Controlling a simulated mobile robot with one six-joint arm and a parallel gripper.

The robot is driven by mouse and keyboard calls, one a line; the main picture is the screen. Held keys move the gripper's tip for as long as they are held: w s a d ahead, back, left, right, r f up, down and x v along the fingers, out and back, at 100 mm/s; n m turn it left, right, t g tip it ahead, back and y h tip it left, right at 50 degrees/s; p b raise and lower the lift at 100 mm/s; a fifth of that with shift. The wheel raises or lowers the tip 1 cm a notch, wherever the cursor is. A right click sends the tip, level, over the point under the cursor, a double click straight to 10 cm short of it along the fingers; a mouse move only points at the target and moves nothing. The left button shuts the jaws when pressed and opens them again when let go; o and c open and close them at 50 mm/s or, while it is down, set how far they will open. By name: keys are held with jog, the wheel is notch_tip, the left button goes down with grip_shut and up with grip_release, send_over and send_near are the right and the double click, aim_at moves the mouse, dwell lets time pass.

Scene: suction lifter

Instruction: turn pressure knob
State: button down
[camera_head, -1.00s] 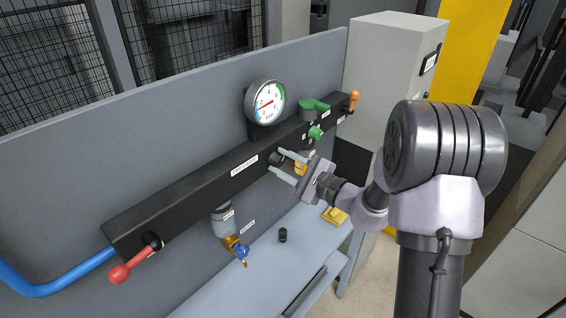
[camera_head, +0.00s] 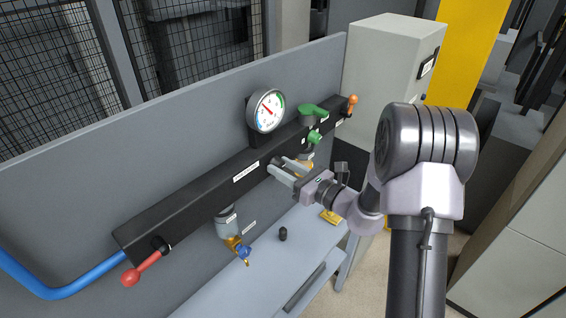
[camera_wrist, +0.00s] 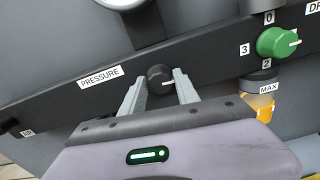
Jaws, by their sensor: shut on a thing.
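The pressure knob (camera_wrist: 159,79) is a small dark round knob on the black manifold bar, just right of the white PRESSURE label (camera_wrist: 100,77). In the wrist view my gripper (camera_wrist: 159,74) has one finger on each side of it and is shut on it. In the head view my gripper (camera_head: 280,168) reaches the bar from the right, and its fingers mostly hide the knob. The round pressure gauge (camera_head: 266,111) stands above the bar, with its red needle pointing to the upper left.
A dark cylinder (camera_head: 283,234) stands on the bench (camera_head: 240,285).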

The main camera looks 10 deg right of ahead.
jog(key=m+p, duration=0.4)
jog(key=m, duration=0.1)
jog(key=shift+r+m, duration=0.15)
jog(key=shift+m, duration=0.15)
jog(key=m+p, duration=0.4)
jog(key=m, duration=0.1)
jog(key=m+p, duration=0.3)
jog(key=m, duration=0.2)
jog(key=shift+m, duration=0.4)
jog(key=shift+m+p, duration=1.2)
jog(key=shift+m, duration=1.1)
jog(key=shift+f, duration=0.2)
jog(key=c, duration=1)
grip_release()
